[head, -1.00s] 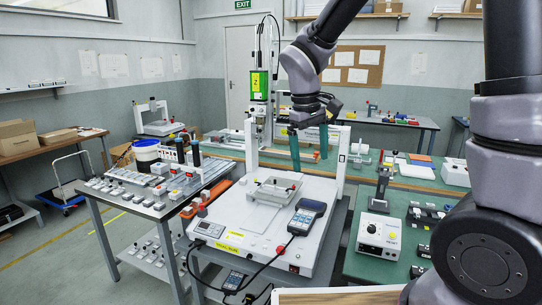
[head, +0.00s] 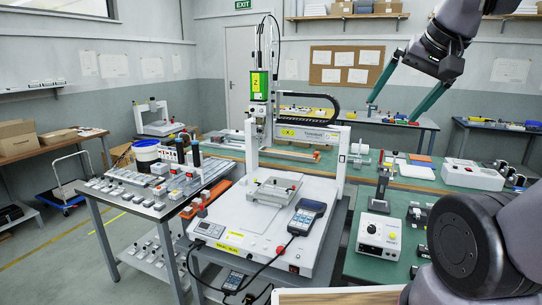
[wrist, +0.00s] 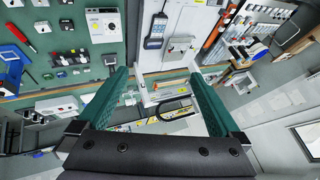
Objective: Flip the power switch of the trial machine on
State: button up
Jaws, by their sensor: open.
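The trial machine (head: 252,228) is a white benchtop gantry with a green Z unit (head: 259,84) and a yellow front label. A small dark rectangle on its front face, low at the right, looks like the power switch (head: 294,269); its position is too small to read. A red button (head: 280,250) sits on the base above it. My gripper (head: 393,110) is open and empty, high at the right and well apart from the machine. Its two green fingers (wrist: 158,76) spread wide in the wrist view, with the machine's base (wrist: 160,48) beyond them.
A teach pendant (head: 306,216) lies on the machine's right front, with a black cable hanging over the front. A white control box (head: 379,236) stands on the green bench to the right. A parts table (head: 150,205) stands at the left. Air above the machine's base is clear in front.

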jog(key=shift+c, duration=0.3)
grip_shut()
dwell(1.3)
